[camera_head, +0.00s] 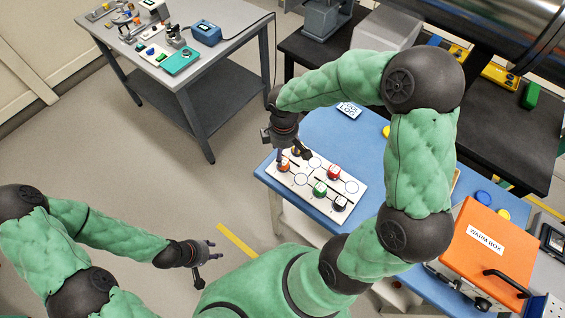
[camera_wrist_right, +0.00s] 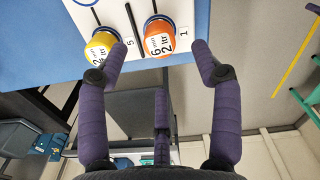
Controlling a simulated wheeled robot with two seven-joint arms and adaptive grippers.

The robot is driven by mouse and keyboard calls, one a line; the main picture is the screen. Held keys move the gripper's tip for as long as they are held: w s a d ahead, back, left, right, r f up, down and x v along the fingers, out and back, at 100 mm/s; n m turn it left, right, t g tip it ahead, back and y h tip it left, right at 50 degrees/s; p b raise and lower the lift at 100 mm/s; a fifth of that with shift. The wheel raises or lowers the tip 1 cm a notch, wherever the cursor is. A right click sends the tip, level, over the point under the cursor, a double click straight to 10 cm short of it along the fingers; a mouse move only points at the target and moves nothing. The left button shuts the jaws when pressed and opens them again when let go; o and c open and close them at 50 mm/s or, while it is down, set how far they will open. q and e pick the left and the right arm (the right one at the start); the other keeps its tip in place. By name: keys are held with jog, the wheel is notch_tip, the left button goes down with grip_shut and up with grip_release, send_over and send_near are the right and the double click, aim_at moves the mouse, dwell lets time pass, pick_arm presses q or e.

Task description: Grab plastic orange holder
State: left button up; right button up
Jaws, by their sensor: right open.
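The orange holder (camera_head: 284,165) stands at the left corner of a white board (camera_head: 325,168) on the blue table. In the right wrist view the orange holder (camera_wrist_right: 160,38) has a white label and stands beside a yellow holder (camera_wrist_right: 101,46). My right gripper (camera_head: 293,156) is open above that corner, partly hiding the holders. In the wrist view its purple fingers (camera_wrist_right: 160,58) are spread, with the orange holder between and beyond the two outer tips; I see no contact with it. My left gripper (camera_head: 209,261) is open and empty over the floor.
Red (camera_head: 334,172), green (camera_head: 320,189) and black (camera_head: 340,203) holders stand on the board. An orange warm box (camera_head: 487,247) is at right on the blue table (camera_head: 335,125). A grey bench (camera_head: 230,28) stands at the upper left; the floor between is clear.

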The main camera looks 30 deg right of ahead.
aim_at(284, 161)
jog(key=shift+w+f, duration=0.15)
jog(key=shift+f, duration=0.75)
notch_tip(284, 161, down, 5)
jog(key=shift+b, duration=0.9)
jog(key=shift+r, duration=0.1)
jog(key=shift+c, duration=0.3)
jog(key=c, duration=1.2)
